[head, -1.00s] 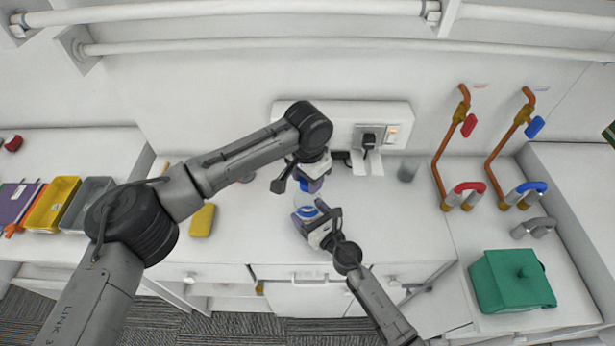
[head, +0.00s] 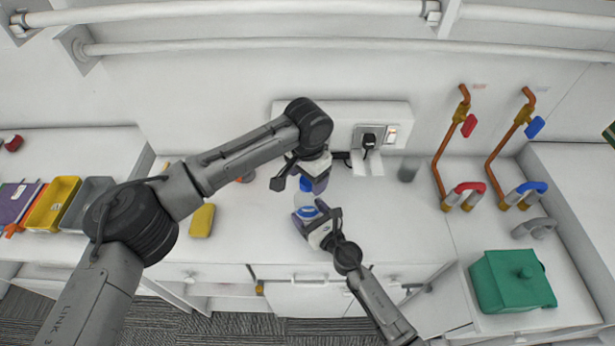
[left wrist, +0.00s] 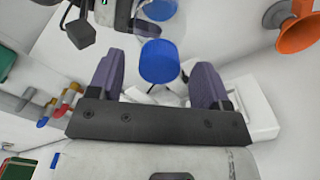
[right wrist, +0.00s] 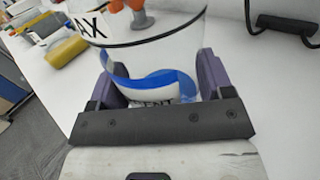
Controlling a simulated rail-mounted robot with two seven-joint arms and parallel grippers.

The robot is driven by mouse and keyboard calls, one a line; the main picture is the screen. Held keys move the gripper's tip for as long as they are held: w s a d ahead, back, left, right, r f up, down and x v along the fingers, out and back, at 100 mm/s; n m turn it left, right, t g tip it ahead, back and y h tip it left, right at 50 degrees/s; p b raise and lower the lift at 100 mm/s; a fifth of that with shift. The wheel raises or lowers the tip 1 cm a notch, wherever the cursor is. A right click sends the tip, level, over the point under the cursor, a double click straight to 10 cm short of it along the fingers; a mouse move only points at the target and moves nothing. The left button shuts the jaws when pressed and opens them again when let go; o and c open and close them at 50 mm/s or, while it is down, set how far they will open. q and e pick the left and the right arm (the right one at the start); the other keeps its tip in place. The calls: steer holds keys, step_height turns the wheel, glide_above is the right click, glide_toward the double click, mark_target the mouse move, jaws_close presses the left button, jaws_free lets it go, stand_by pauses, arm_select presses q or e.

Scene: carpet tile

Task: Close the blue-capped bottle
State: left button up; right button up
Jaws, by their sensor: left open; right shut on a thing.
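The clear bottle with a blue and white label (right wrist: 155,85) stands between the fingers of my right gripper (head: 314,217), which is shut on its body. The bottle also shows in the head view (head: 305,201). The blue cap (left wrist: 159,62) is at the bottle's top end. My left gripper (left wrist: 157,68) is open, with one finger on each side of the cap and gaps showing between. In the head view the cap (head: 306,184) is partly hidden by the left gripper. I cannot tell whether the cap is fully seated.
A yellow sponge-like block (head: 202,220) lies left on the white counter. A grey cup (head: 408,170) stands to the right, near a wall socket (head: 369,138). Taps and a green box (head: 511,280) are farther right. Yellow and grey trays (head: 52,203) are far left.

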arm_select(q)
step_height(320, 180, up, 11)
steer(key=shift+r, duration=0.15)
stand_by(0.4)
arm_select(e)
steer(key=o, duration=1.7)
steer(key=shift+o, duration=0.2)
arm_select(q)
steer(key=shift+r+p, duration=0.45)
steer(key=shift+p, duration=0.05)
arm_select(e)
steer(key=v, duration=1.4)
steer(key=shift+w, duration=0.1)
